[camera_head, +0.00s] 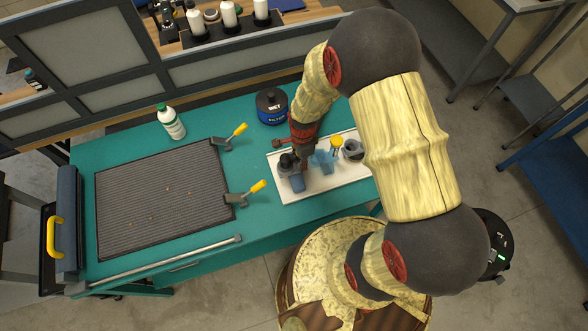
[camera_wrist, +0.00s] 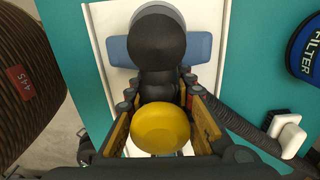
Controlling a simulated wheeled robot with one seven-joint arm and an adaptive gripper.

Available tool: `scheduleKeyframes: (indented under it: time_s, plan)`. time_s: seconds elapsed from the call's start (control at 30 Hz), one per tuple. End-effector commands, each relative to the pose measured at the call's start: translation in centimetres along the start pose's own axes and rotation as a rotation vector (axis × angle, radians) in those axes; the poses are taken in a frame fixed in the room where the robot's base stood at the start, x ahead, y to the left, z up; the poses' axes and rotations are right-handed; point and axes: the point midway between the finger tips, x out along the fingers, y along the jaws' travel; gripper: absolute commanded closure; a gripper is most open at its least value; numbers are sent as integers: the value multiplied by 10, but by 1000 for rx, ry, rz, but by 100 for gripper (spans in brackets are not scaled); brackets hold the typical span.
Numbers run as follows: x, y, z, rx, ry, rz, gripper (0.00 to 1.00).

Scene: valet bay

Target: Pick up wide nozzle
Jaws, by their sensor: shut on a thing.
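The wide nozzle has a black rounded neck (camera_wrist: 158,55) and a broad blue foot (camera_wrist: 203,47) in the wrist view. In the head view its blue part (camera_head: 297,182) shows at the left of a white tray (camera_head: 318,188). My gripper (camera_wrist: 158,92) is shut on the nozzle's black neck, with a finger on each side. In the head view my gripper (camera_head: 303,163) is low over the tray and hides part of the nozzle. A yellow round piece (camera_wrist: 160,130) shows between the fingers, nearer the camera. I cannot tell whether the nozzle is clear of the tray.
Close right are a blue piece (camera_head: 322,161), a yellow-topped piece (camera_head: 336,142) and a dark round piece (camera_head: 353,150). A blue filter can (camera_head: 271,106) stands behind.

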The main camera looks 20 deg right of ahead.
Motion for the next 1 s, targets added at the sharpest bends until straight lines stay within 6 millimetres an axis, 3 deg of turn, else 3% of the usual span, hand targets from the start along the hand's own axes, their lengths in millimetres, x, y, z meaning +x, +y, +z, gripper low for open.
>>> scheduleKeyframes:
  time_s: [0.47,0.73,1.0]
  plan:
    - [-5,-1,0,0,0,-2,100]
    - [-34,-2,0,0,0,-5,100]
    - [-73,28,-16,3,0,-6,100]
